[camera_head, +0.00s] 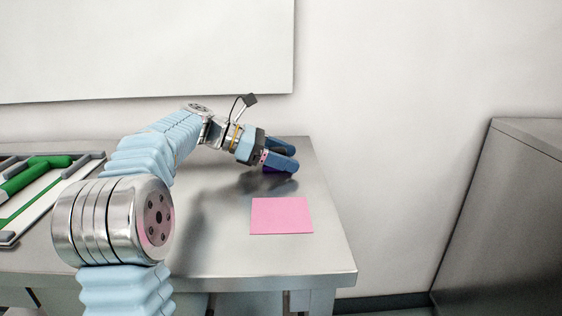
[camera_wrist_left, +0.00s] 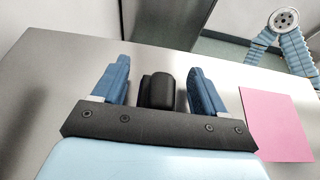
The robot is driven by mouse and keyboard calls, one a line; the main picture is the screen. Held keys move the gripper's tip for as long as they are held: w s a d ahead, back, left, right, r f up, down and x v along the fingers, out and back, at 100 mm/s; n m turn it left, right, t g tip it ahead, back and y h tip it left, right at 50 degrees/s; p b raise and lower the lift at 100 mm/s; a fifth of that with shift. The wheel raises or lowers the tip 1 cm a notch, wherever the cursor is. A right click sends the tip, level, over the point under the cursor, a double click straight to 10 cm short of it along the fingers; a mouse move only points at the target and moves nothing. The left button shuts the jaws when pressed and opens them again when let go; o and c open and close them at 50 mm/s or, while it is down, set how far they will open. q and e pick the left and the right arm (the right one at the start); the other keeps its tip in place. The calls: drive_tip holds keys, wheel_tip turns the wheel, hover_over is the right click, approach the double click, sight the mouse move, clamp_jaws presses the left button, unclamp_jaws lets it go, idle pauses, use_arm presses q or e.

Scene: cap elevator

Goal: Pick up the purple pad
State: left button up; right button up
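A small purple patch (camera_head: 271,169), which appears to be the purple pad, shows on the table just under my left gripper's fingers. It is mostly hidden, and I cannot tell if the fingers touch it. My left gripper (camera_head: 292,156) is low over the table's far right part. In the left wrist view its two blue fingers (camera_wrist_left: 160,68) stand apart, with a dark block between them and gaps on both sides. My right gripper is not in view.
A flat pink sheet (camera_head: 281,216) lies on the metal table (camera_head: 255,262), nearer than the left gripper; it also shows in the left wrist view (camera_wrist_left: 277,124). A tray with green parts (camera_head: 38,173) is at left. A grey cabinet (camera_head: 510,215) stands right, beyond a gap.

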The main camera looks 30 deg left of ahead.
use_arm(q)
drive_tip(key=c, duration=1)
drive_tip(key=shift+r, duration=0.2)
drive_tip(key=shift+c, duration=0.2)
